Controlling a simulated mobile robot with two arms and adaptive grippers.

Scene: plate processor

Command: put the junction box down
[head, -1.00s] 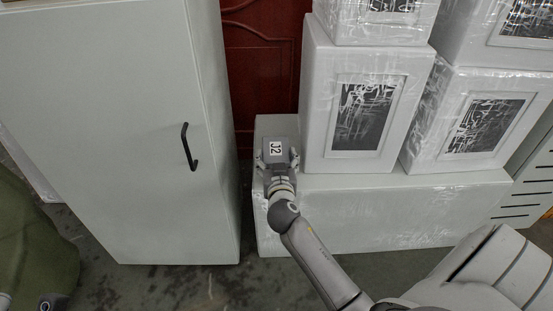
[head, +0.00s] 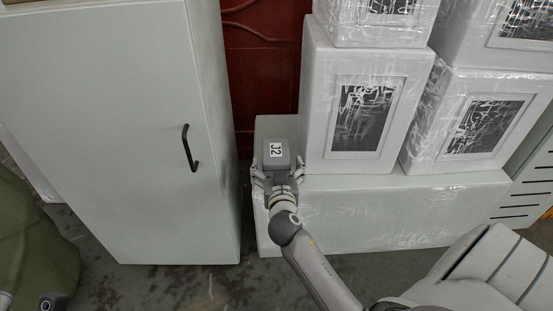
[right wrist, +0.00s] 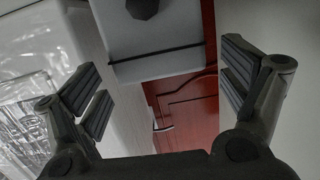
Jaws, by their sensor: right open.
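The junction box, a small grey box labelled J2 (head: 277,160), rests on the left end of the low white wrapped block (head: 390,219). In the right wrist view it seems to be the grey box (right wrist: 158,30) with a dark seam at the top, its far part cut off. My right gripper (head: 272,178) is open on the near side of the box. Its fingers (right wrist: 165,78) are spread wide in the right wrist view, with nothing held between them.
A tall wrapped box (head: 315,100) stands close to the right of the junction box, with more wrapped boxes (head: 485,125) beyond. A pale cabinet (head: 110,150) with a black handle (head: 189,148) stands at the left. A red door (head: 262,60) is behind.

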